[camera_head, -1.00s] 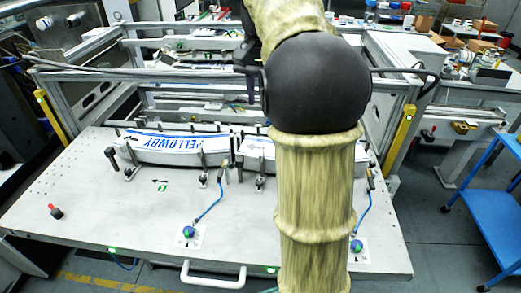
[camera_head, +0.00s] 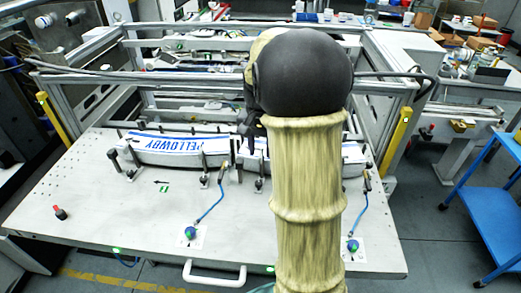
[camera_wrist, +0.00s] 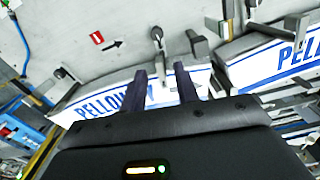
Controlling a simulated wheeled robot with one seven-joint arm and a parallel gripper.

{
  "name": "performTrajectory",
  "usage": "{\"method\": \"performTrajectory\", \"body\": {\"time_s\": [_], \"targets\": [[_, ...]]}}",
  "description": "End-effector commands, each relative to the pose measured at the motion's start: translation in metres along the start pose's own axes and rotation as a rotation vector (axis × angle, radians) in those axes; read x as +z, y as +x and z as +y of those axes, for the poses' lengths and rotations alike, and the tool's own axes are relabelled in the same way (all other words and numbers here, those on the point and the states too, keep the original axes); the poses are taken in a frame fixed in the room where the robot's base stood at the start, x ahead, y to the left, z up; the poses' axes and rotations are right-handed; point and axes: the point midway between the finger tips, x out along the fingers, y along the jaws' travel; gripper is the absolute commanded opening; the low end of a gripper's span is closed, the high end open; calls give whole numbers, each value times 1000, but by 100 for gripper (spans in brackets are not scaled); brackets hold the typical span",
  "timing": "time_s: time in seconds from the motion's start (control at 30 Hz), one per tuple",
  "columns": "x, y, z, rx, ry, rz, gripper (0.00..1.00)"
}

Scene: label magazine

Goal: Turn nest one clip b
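Two nests hold white label stacks with blue print. The left nest's stack (camera_head: 180,148) shows in the head view. The other nest's stack (camera_head: 354,152) is mostly behind my arm there, and lies under my fingers in the wrist view (camera_wrist: 98,106). My gripper (camera_wrist: 160,72) is open and empty, its two dark fingers apart over that stack near the gap between nests. A clip post with a metal rod (camera_wrist: 157,36) stands just beyond the fingertips. A dark clip (camera_wrist: 197,45) stands to its right. I cannot read any clip letters or tell contact.
The plate bears a red sign (camera_wrist: 97,38) with an arrow in the wrist view and a green sign (camera_head: 163,189) in the head view. Two blue-green knobs (camera_head: 190,232) with cables sit near the front. Frame rails (camera_head: 190,76) run behind the nests.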

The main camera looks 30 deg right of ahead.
Motion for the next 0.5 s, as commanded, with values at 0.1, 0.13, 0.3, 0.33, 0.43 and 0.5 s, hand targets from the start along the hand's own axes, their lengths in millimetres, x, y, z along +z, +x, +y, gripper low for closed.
{"method": "performTrajectory", "body": {"time_s": [0.1,0.13,0.3,0.33,0.43,0.5], "targets": [[0,14,0,1,0,-2,31],[0,17,0,1,0,-3,31],[0,23,0,0,0,0,31],[0,23,0,-1,0,0,31],[0,23,0,0,0,0,31],[0,23,1,0,1,1,27]]}}
